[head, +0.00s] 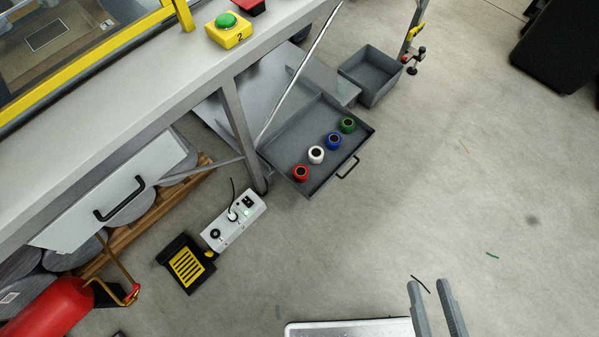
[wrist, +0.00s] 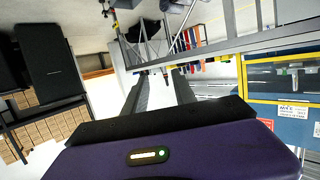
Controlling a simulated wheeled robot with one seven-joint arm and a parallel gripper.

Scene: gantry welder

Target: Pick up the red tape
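The red tape (head: 301,173) is a small roll in an open grey drawer (head: 318,180), nearest the drawer's lower left corner. A white roll (head: 316,155), a blue roll (head: 333,140) and a green roll (head: 347,125) stand in a diagonal row beside it. My gripper (head: 431,285) is at the lower right of the head view, far from the drawer, over the floor. Its two fingers are apart with nothing between them. The fingers also show in the wrist view (wrist: 163,88), which looks across the hall; the tape is not seen there.
The drawer has a black handle (head: 348,168) on its outer side. A grey bin (head: 371,76) stands behind it. A power box (head: 234,220), a foot pedal (head: 186,263) and a red cylinder (head: 48,308) are at left. Open concrete floor lies right of the drawer.

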